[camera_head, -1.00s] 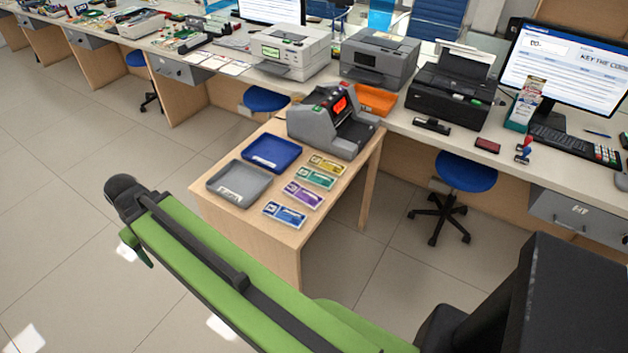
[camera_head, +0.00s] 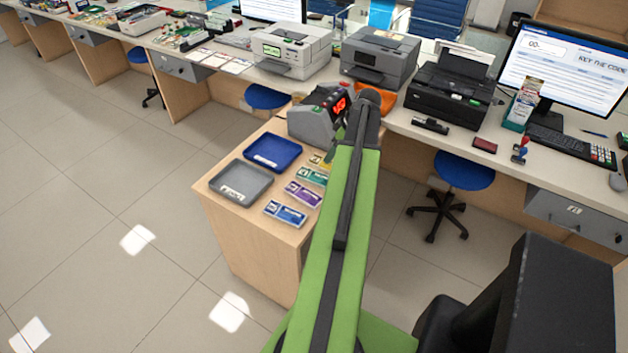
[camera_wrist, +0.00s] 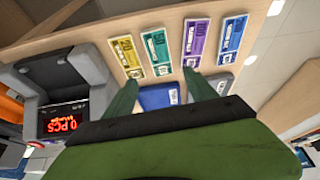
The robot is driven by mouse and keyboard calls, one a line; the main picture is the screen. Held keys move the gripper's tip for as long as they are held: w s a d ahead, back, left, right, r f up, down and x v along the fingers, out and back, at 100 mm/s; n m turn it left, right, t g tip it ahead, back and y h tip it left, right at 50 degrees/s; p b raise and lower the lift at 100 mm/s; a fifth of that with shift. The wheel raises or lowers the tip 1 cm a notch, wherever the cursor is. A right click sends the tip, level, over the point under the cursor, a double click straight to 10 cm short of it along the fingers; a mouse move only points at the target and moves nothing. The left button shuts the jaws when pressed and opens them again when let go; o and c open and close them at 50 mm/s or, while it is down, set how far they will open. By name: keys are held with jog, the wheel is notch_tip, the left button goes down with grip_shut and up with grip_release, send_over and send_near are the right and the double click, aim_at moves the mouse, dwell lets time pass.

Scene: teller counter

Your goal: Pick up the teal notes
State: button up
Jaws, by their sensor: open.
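The teal notes (camera_head: 312,176) lie flat on the wooden side table, between the yellow notes (camera_head: 318,160) and the purple notes (camera_head: 303,194). My arm passes close to their right end in the head view. In the wrist view the teal notes (camera_wrist: 155,44) show whole, just beyond my fingertips and between the lines of the two fingers. My gripper (camera_wrist: 160,77) is open and empty, its two green fingers spread above the table. In the head view my arm hides most of the gripper. The height above the notes is hard to tell.
The blue notes (camera_head: 285,213) lie nearest the table's front edge. A blue tray (camera_head: 273,139) and a grey tray (camera_head: 262,187) stand left of the notes. A grey counting machine (camera_head: 311,126) with a red display stands at the table's back. Open floor lies left.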

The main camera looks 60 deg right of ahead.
jog(key=b, duration=1.1)
send_over(315, 177)
jog(key=s, duration=0.3)
notch_tip(315, 177, down, 12)
jog(key=shift+r, duration=0.2)
jog(key=shift+w+r, duration=0.1)
jog(key=b+x, duration=0.5)
jog(key=shift+w+d, duration=0.15)
jog(key=c, duration=1.2)
